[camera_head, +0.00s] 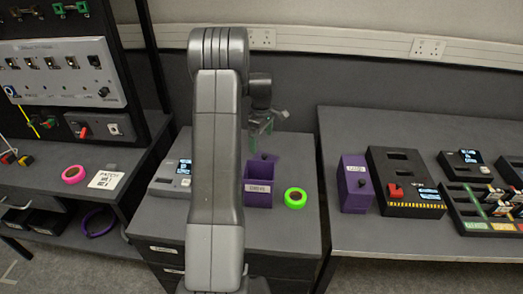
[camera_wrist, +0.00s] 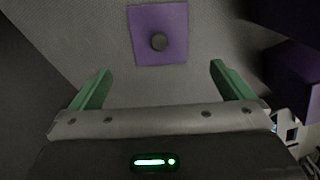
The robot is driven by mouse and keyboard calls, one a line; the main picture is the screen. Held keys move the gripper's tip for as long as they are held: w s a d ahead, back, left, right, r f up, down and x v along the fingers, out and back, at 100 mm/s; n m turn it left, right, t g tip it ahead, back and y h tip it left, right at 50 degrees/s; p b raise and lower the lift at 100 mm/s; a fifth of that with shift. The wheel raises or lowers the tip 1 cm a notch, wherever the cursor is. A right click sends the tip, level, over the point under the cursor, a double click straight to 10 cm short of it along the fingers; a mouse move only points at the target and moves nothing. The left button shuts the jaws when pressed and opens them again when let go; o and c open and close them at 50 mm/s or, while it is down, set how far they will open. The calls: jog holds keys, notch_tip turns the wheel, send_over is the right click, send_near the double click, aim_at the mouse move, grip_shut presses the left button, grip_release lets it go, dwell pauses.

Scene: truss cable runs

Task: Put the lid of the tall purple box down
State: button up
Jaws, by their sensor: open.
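The open purple box (camera_head: 259,194) with a white label stands on the middle cabinet, partly behind my arm. Its square purple lid (camera_wrist: 143,51) with a dark round knob (camera_wrist: 159,41) lies flat on the grey surface in the wrist view. In the head view the lid (camera_head: 271,157) shows just behind the box. My gripper (camera_head: 263,128) hangs above the lid with green fingers apart. In the wrist view my gripper (camera_wrist: 160,82) is open and empty, and the lid is beyond the fingertips, not between them. A purple box (camera_wrist: 296,78) shows at the right edge there.
A green tape ring (camera_head: 295,198) lies right of the open box. A grey device (camera_head: 170,180) is on the left. On the right bench stand another purple box (camera_head: 355,186) and a black box with a red part (camera_head: 403,185). A gap separates cabinet and bench.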

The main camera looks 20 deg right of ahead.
notch_tip(320, 180, up, 4)
jog(key=shift+r, duration=0.1)
dwell(0.4)
jog(key=p, duration=0.1)
send_near(261, 153)
jog(key=s+f, duration=0.1)
jog(key=f, duration=0.1)
jog(key=s+f, duration=0.1)
jog(key=f, duration=0.1)
jog(key=s+a+f, duration=0.1)
jog(key=f, duration=0.2)
jog(key=shift+s, duration=0.2)
jog(key=shift+w+r, duration=0.15)
jog(key=shift+r, duration=1.6)
